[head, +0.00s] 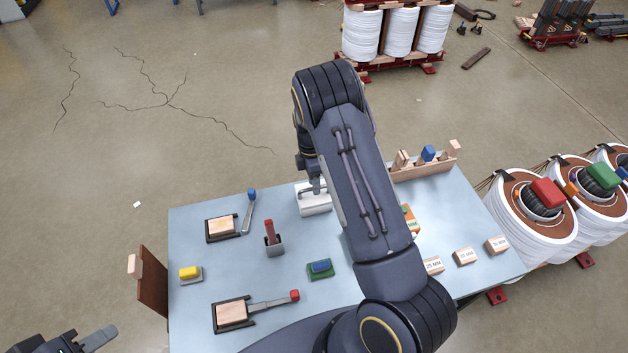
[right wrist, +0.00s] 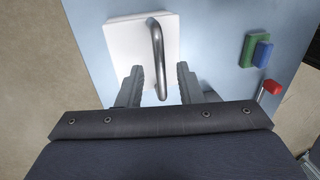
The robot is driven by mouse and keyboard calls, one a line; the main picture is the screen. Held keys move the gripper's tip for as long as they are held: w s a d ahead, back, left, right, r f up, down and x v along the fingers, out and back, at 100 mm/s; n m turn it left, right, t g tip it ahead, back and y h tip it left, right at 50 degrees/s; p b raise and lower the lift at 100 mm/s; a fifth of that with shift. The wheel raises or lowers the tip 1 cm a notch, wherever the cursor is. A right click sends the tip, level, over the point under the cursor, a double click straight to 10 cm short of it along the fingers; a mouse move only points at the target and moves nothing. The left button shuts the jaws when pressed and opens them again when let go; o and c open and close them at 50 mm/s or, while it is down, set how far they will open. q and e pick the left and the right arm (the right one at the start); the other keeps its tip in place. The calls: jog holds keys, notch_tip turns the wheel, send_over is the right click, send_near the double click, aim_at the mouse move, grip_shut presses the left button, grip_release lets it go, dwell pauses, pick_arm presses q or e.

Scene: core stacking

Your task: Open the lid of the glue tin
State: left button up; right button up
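The glue tin appears to be the white square box (head: 314,203) at the table's far edge, partly hidden behind my right arm. In the right wrist view its white lid (right wrist: 128,42) has a curved metal bar handle (right wrist: 157,62). The lid looks flat on the tin. My right gripper (right wrist: 159,82) is open, one finger on each side of the handle's near end, with gaps visible. In the head view the right gripper (head: 315,185) points down above the tin. My left gripper (head: 100,338) is off the table at the lower left; its finger gap is unclear.
On the blue table (head: 185,235) are a red-handled tool in a grey holder (head: 274,244), a green-and-blue block (head: 320,268), a yellow block (head: 189,272) and two trays with wooden blocks. A wooden rack (head: 425,168) stands at the back right. White coils (head: 520,215) stand beyond the right edge.

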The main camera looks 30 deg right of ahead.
jog(key=b+v, duration=0.1)
jog(key=v, duration=0.6)
jog(key=shift+r+b, duration=0.4)
jog(key=shift+r, duration=0.1)
notch_tip(320, 180, up, 8)
jog(key=m+t+y, duration=0.2)
jog(key=m, duration=0.2)
send_over(318, 202)
jog(key=s+a+r+m+t+y, duration=0.1)
jog(key=s+a+r+m+t, duration=0.15)
jog(key=s+r+m, duration=0.4)
jog(key=s+a+r+m+t, duration=0.1)
jog(key=s+a+m, duration=0.2)
jog(key=s, duration=0.5)
jog(key=s+a+r+m+t, duration=0.1)
jog(key=s+a+m+t, duration=0.1)
jog(key=s, duration=0.7)
jog(key=shift+s+a+m, duration=0.2)
jog(key=shift+a+m, duration=0.55)
jog(key=shift+a, duration=0.25)
